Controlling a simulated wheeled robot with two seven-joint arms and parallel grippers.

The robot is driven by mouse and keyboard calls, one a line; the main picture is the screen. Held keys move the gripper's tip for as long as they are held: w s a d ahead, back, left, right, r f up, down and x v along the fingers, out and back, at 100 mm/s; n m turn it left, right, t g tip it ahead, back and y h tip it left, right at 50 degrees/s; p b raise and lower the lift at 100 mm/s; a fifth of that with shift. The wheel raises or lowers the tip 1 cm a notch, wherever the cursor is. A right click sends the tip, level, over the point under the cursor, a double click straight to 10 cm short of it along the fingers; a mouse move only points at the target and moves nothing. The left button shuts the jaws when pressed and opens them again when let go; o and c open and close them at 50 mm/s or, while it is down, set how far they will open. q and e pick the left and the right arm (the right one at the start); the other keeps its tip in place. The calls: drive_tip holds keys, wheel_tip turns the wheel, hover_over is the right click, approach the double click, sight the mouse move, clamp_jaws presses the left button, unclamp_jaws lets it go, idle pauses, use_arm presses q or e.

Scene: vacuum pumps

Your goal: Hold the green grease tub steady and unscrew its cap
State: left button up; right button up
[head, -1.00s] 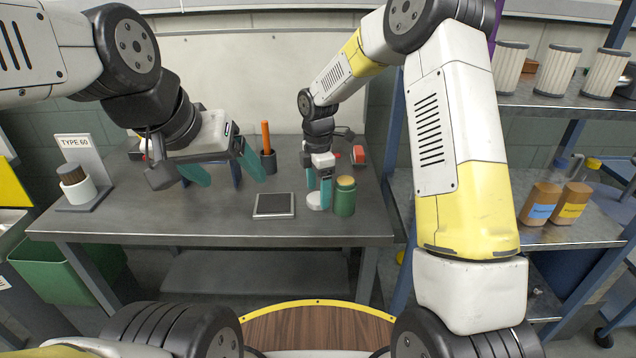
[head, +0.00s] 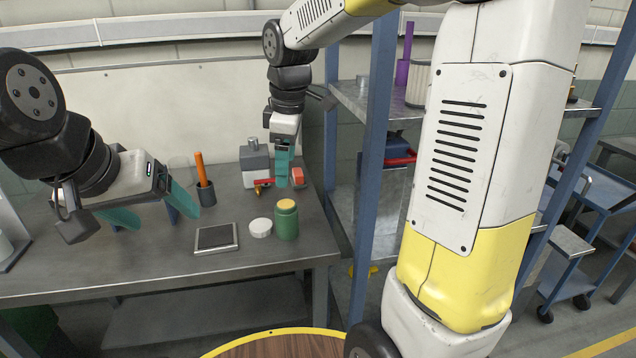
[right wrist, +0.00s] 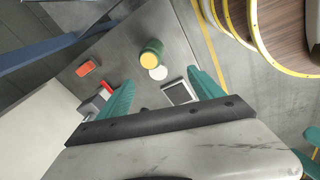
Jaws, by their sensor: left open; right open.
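The green grease tub (head: 287,224) stands upright on the workbench (head: 180,262), with a round yellow surface at its top. A flat white round cap-like piece (head: 260,228) lies on the bench just left of it. Both also show in the right wrist view, the tub (right wrist: 152,50) and the white piece (right wrist: 158,73). My right gripper (head: 284,184) is open and empty, above and behind the tub, apart from it. My left gripper (head: 165,219) is open and empty over the bench at the left, well away from the tub.
A grey flat tablet-like device (head: 216,238) lies left of the white piece. An orange-handled tool stands in a dark cup (head: 206,193). A grey pump-like unit (head: 255,165) and a red-orange item (head: 291,178) sit behind. Blue shelving (head: 373,130) stands to the right.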

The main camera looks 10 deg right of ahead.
drive_tip(key=s+d+r+m+t, duration=0.1)
drive_tip(key=s+d+m+t, duration=0.1)
drive_tip(key=s+m, duration=0.5)
drive_tip(key=s+d+r+m+t+y, duration=0.1)
drive_tip(key=s+d+m, duration=0.4)
drive_tip(key=s, duration=0.5)
drive_tip(key=shift+s+r+m+t+y, duration=0.25)
drive_tip(key=shift+m+t, duration=0.25)
drive_tip(key=shift+m, duration=0.5)
